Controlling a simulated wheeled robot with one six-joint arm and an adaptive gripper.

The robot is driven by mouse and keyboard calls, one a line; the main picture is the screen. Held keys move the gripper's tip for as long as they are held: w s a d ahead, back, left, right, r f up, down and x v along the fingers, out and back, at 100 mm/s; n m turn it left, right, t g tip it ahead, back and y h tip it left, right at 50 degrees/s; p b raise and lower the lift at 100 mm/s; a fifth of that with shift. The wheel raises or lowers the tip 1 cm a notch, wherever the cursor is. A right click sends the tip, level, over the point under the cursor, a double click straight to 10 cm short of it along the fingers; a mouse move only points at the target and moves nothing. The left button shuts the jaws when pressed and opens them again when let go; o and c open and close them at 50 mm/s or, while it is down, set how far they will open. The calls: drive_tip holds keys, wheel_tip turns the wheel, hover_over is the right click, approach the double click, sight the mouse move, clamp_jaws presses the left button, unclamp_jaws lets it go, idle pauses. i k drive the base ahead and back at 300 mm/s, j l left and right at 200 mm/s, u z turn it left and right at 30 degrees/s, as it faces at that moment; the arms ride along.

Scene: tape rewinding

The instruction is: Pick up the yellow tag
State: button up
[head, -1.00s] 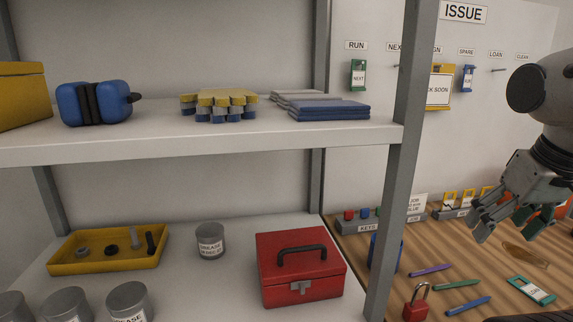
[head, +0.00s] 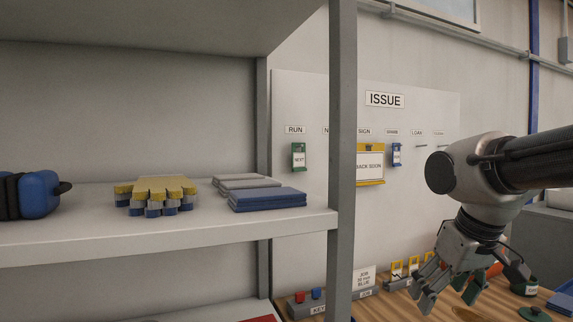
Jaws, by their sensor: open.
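No single loose yellow tag can be made out for certain. Several small yellow pieces with white and dark parts (head: 413,265) stand in a grey rack on the wooden bench. They may be tags or padlocks; they are too small to tell. A larger yellow-framed "BACK SOON" sign (head: 370,165) hangs on the wall board under a SIGN label. My gripper (head: 448,291) is open, pointing down over the bench. In the picture it lies just right of and below the yellow pieces, and no object shows between its fingers. Its fingers hide part of the bench and rack.
A shelf unit (head: 280,226) with a grey post fills the left. It holds yellow-topped blocks (head: 156,187), folded blue cloths (head: 267,199) and a blue case (head: 38,194). A green tag (head: 298,157) and a blue tag (head: 397,154) hang on the board.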

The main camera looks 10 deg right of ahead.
sight(411, 267)
drive_tip(key=k+l, duration=0.1)
drive_tip(key=l, duration=0.55)
drive_tip(key=k+l+z, duration=0.1)
drive_tip(key=l, duration=1.15)
drive_tip(key=k+z, duration=0.05)
